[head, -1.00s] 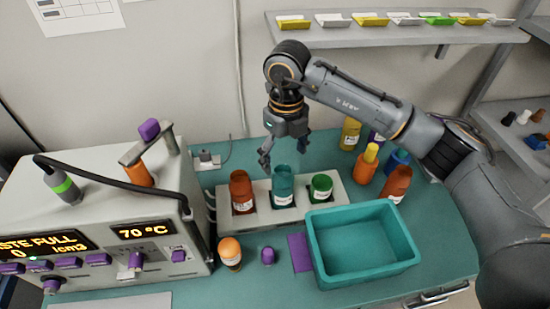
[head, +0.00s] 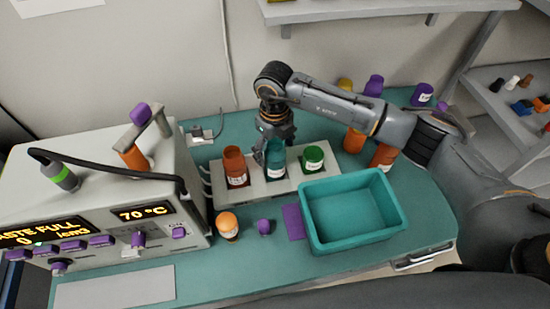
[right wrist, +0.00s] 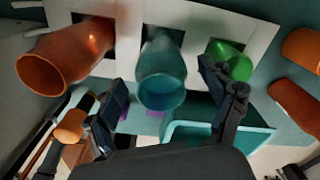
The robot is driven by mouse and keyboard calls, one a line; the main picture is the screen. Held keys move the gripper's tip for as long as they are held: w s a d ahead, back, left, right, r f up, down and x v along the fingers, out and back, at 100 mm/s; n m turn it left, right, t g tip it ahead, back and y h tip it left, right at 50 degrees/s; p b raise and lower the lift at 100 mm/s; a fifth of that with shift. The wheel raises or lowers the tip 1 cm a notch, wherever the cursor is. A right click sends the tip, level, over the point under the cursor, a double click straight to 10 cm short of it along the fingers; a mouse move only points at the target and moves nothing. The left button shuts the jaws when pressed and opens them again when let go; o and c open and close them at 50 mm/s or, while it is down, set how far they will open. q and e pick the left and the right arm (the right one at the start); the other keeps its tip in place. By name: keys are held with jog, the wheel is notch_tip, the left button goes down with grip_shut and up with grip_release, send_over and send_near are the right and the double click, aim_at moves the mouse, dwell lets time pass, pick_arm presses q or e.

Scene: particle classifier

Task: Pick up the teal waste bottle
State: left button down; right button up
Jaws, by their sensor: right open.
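The teal waste bottle (head: 276,172) stands upright in the middle slot of a white rack (head: 253,192), between an orange-brown bottle (head: 235,168) and a green one (head: 313,157). My right gripper (head: 274,152) is down at the top of the teal bottle and partly hides it. In the right wrist view the teal bottle (right wrist: 162,75) lies between the two spread fingers of the open right gripper (right wrist: 164,80). Gaps show beside it, and I see no firm contact. My left gripper is not in view.
A teal bin (head: 352,243) stands right of the rack's front. The grey machine (head: 100,215) is close on the left. Several bottles stand behind my right arm.

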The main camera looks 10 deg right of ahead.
jog(key=shift+f+p, duration=0.35)
jog(key=shift+f, duration=1.25)
jog(key=c, duration=1.5)
jog(key=shift+w, duration=0.1)
jog(key=shift+c, duration=0.2)
jog(key=shift+r, duration=0.15)
